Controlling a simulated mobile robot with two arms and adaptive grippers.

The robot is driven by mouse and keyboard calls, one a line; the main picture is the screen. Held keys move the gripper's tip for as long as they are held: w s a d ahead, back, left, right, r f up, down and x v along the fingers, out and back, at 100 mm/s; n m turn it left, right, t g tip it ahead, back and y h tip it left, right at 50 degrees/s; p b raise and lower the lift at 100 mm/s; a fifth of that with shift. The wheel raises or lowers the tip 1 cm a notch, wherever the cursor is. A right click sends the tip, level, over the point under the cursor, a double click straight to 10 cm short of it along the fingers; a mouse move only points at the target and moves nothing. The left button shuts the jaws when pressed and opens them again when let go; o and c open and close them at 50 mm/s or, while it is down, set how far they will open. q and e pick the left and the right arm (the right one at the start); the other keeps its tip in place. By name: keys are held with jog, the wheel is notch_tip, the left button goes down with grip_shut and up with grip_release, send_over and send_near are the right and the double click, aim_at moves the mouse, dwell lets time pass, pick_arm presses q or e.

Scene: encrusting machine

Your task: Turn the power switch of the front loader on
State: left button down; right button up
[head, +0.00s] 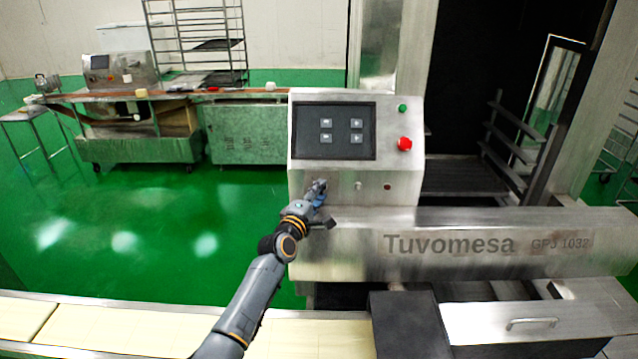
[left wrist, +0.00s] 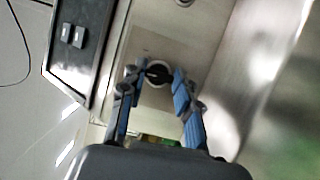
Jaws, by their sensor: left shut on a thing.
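The front loader (head: 450,246) is a steel machine marked "Tuvomesa GPJ 1032", with an upright control box (head: 400,180) at its left end. The power switch (left wrist: 158,72), a round black knob in a light ring, shows in the left wrist view between my fingertips. In the head view my left gripper hides it. My left gripper (head: 318,188) is at the lower left of the control box front. Its blue-padded fingers (left wrist: 156,78) are shut on the knob, one on each side. My right gripper is not in view.
A dark panel with grey buttons (head: 341,130), a green button (head: 403,108) and a red knob (head: 405,144) are above and right of my gripper. A pale conveyor (head: 110,328) runs along the front. Green floor lies open at left.

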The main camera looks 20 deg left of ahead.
pick_arm(q)
jog(key=m+p, duration=0.1)
jog(key=p, duration=0.1)
jog(key=m+g+p, duration=0.1)
jog(key=m+p, duration=0.1)
jog(key=m+g+p, duration=0.1)
jog(key=m+p, duration=0.1)
jog(key=shift+d+r+y+p, duration=0.1)
jog(key=shift+r+y+p, duration=0.2)
jog(key=shift+r+p, duration=0.1)
jog(key=shift+f+m+g+y+p, duration=0.15)
jog(key=shift+m+g+y+p, duration=0.2)
jog(key=shift+m+p, duration=0.5)
jog(key=shift+f+m+g+y+p, duration=0.1)
jog(key=shift+m+g+y+p, duration=0.3)
jog(key=shift+m, duration=0.25)
jog(key=c, duration=1)
grip_release()
jog(key=shift+o, duration=0.2)
jog(key=v, duration=1.2)
jog(key=shift+f, duration=0.1)
